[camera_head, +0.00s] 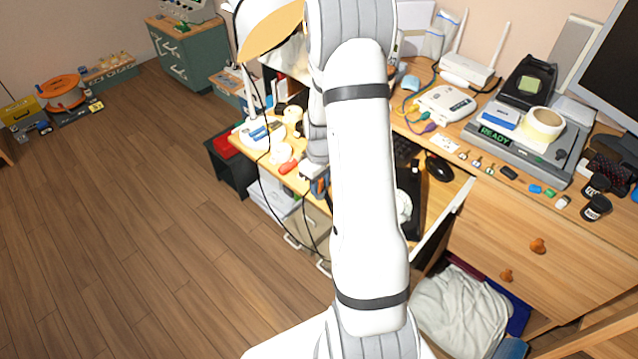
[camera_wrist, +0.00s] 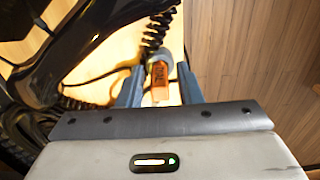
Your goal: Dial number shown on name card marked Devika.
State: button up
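My gripper (camera_wrist: 161,80) points down over a pale wooden surface in the wrist view, its two blue-grey fingers apart. Between the fingers is a small object with an orange label (camera_wrist: 159,75) and a grey end; its lettering is too small to read surely, and I see no clear contact. A glossy black object (camera_wrist: 60,50), possibly a phone, fills the left side, with a black coiled cord (camera_wrist: 155,35) beside it. In the head view my gripper (camera_head: 318,186) is at the desk's left section, partly hidden by my arm. I cannot make out a card reading Devika.
The desk (camera_head: 480,195) holds a white device (camera_head: 445,103), a grey unit showing READY (camera_head: 495,137), a router (camera_head: 466,70), a mouse (camera_head: 439,168) and dark cups (camera_head: 596,207). A red object (camera_head: 288,167) lies near my gripper. The wooden floor (camera_head: 140,200) at left is mostly clear.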

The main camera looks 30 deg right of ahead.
jog(key=shift+o, duration=0.6)
jog(key=shift+w+r, duration=0.1)
jog(key=shift+r, duration=0.4)
notch_tip(320, 180, up, 7)
jog(key=shift+f, duration=0.1)
jog(key=shift+a+r+p, duration=0.1)
jog(key=shift+r+p, duration=0.15)
jog(key=shift+p, duration=0.1)
jog(key=s+a+r+m+t+p, duration=0.1)
jog(key=s+a+r+m+p, duration=0.1)
jog(key=s+a+r, duration=0.5)
jog(key=s+a+r+m+t+p, duration=0.1)
jog(key=s+a+r+m+p, duration=0.1)
jog(key=s+a+r, duration=0.5)
jog(key=s+r+p, duration=0.1)
jog(key=s+r, duration=0.4)
jog(key=r, duration=0.3)
jog(key=shift+s+a+r+t, duration=0.15)
jog(key=shift+r+t, duration=0.15)
